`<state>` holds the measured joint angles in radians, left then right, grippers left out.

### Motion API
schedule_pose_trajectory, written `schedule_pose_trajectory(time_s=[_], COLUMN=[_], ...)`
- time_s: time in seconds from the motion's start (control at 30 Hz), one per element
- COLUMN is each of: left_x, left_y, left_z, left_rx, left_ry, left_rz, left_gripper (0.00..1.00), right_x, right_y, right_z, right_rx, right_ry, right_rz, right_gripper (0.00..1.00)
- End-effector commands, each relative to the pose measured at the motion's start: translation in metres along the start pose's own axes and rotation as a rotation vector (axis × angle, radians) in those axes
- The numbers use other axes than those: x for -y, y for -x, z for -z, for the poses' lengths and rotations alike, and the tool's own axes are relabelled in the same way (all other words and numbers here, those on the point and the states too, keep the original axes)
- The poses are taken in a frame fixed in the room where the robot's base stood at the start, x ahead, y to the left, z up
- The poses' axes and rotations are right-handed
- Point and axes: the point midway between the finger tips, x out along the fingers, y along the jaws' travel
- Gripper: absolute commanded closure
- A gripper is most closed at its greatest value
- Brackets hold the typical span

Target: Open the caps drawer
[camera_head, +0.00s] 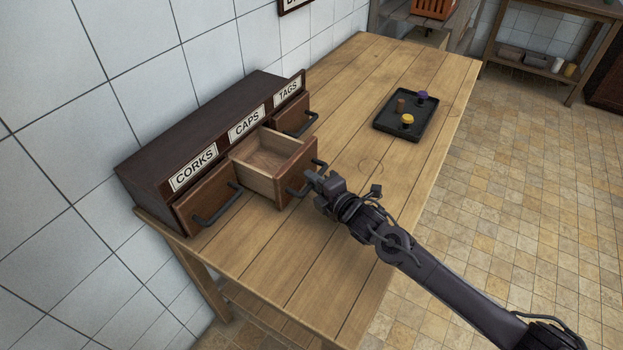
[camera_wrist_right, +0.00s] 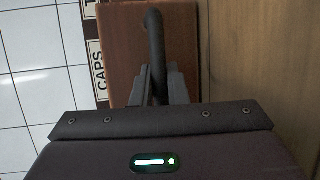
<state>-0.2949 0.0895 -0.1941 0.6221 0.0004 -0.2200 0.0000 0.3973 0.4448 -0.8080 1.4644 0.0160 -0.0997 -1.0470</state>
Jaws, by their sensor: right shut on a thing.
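The caps drawer (camera_head: 283,167) stands pulled out from the middle of a dark wooden drawer unit (camera_head: 205,130), under the label CAPS. The part of its inside that shows looks empty. My right gripper (camera_head: 311,181) is shut on the dark handle of the caps drawer, in front of the drawer's face. In the right wrist view the handle (camera_wrist_right: 154,45) runs between the two fingers (camera_wrist_right: 158,85), with the brown drawer front (camera_wrist_right: 125,50) behind it. My left gripper is in neither view.
The corks drawer (camera_head: 206,198) and the tags drawer (camera_head: 291,116) flank it and look shut. A black tray (camera_head: 388,129) with a yellow-topped piece, a purple-topped piece and a brown piece lies further back on the wooden table (camera_head: 340,90). The table's right part is mostly clear.

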Motion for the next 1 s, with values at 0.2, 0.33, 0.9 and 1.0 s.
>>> schedule_pose_trajectory(time_s=[0.2, 0.33, 0.9, 1.0], left_x=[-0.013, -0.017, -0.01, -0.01], left_y=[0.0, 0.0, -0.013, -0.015], left_z=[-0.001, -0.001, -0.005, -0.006], left_rx=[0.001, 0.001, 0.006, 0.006], left_ry=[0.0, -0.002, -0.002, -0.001], left_rz=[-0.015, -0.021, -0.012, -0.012], left_gripper=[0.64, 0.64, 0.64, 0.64], right_x=[0.001, 0.0, 0.004, 0.003], right_y=[0.0, 0.0, 0.059, 0.07], right_z=[0.0, 0.0, 0.0, -0.001], right_rx=[0.001, 0.0, 0.0, 0.001], right_ry=[-0.001, 0.0, 0.001, -0.001], right_rz=[0.001, 0.0, 0.003, 0.002], right_gripper=[0.65, 0.65, 0.65, 0.65])
